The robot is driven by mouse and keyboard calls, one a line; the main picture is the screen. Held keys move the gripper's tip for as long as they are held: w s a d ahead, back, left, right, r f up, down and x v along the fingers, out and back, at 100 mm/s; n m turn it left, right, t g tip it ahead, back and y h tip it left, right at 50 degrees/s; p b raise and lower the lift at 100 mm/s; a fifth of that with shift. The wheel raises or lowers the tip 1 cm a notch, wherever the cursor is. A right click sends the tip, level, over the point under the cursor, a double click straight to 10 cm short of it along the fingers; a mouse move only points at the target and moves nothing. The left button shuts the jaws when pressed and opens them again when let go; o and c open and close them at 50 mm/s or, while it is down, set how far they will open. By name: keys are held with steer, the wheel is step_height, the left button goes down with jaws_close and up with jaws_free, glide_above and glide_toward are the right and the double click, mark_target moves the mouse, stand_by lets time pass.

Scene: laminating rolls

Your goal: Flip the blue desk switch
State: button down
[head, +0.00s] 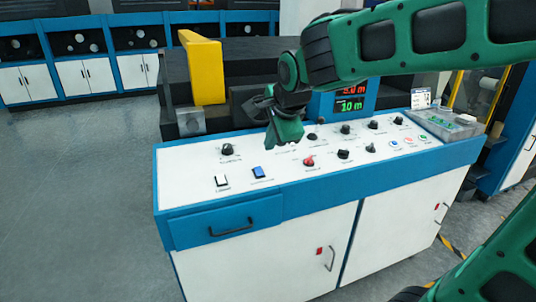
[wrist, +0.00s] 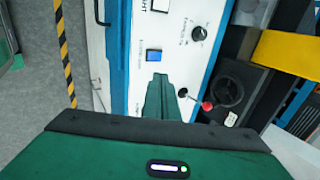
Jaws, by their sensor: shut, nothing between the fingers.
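The blue desk switch (head: 259,172) is a small blue rocker on the white top of the control desk (head: 190,160), near its front left. It also shows in the wrist view (wrist: 154,55), just beyond my fingertips. My gripper (head: 284,145) is green, points down and is above the desk, behind and to the right of the blue switch in the head view. In the wrist view my gripper (wrist: 161,80) is shut and empty, its fingers together. It appears apart from the switch. The label by the switch is too small to read.
A white switch (head: 221,180) sits left of the blue one. A black knob (head: 227,149) and a red knob (head: 309,161) are nearby, with several more knobs to the right. A red-tipped lever (wrist: 207,105) is beside my fingers. A yellow block (head: 203,68) stands behind the desk.

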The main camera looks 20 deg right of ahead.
mark_target(258, 167)
steer(key=shift+w+a, duration=0.1)
steer(key=x, duration=1.3)
steer(key=shift+w+f, duration=0.25)
steer(key=shift+f, duration=0.1)
steer(key=shift+w, duration=0.1)
steer(key=shift+w+a+f, duration=0.1)
steer(key=shift+a+f, duration=0.05)
steer(key=shift+s, duration=0.2)
